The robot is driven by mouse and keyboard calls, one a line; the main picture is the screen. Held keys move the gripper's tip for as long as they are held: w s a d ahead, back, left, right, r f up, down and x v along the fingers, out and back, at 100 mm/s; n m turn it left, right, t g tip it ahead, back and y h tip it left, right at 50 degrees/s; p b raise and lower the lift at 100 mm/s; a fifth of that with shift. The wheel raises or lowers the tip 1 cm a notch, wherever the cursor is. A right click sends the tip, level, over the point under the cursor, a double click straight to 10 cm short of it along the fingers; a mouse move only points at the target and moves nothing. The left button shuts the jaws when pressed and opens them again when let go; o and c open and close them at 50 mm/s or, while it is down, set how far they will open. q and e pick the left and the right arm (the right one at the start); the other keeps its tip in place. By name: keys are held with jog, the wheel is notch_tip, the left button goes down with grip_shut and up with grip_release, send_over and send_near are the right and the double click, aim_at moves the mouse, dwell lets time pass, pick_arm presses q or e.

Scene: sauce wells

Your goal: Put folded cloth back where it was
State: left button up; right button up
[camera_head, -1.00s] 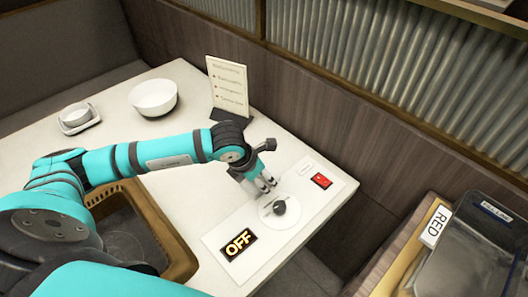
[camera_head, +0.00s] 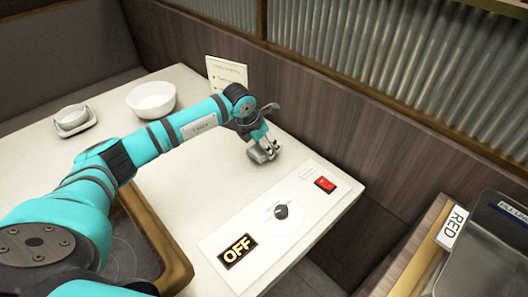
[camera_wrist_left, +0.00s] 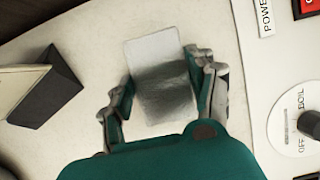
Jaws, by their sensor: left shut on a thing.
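My left gripper (camera_head: 266,145) is over the white table (camera_head: 225,180), in front of the menu stand and beyond the control panel. It is shut on a small grey folded cloth (camera_head: 258,155), seen low at the fingertips. In the left wrist view the cloth (camera_wrist_left: 155,50) is a rectangle, pale at one end and dark grey toward the palm, between the two fingers of the gripper (camera_wrist_left: 164,88). I cannot tell whether the cloth touches the table. My right gripper is in neither view.
The panel has a black knob (camera_head: 282,211), a red switch (camera_head: 325,184) and an OFF display (camera_head: 237,248). The menu stand (camera_head: 226,74) is partly behind my arm. A wooden wall edges the table.

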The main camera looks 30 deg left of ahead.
pick_arm(q)
notch_tip(320, 180, down, 2)
jog(key=shift+f+b, duration=0.15)
jog(key=shift+b, duration=0.2)
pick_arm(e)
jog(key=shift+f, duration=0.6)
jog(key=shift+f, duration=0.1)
pick_arm(q)
jog(key=o, duration=1.1)
jog(key=shift+r, duration=0.3)
jog(key=p+v, duration=0.8)
jog(key=v, duration=0.2)
jog(key=shift+s+a+r, duration=0.1)
jog(key=shift+s+r, duration=0.05)
jog(key=shift+r, duration=0.2)
jog(key=shift+s+r, duration=0.2)
jog(key=shift+r, duration=0.2)
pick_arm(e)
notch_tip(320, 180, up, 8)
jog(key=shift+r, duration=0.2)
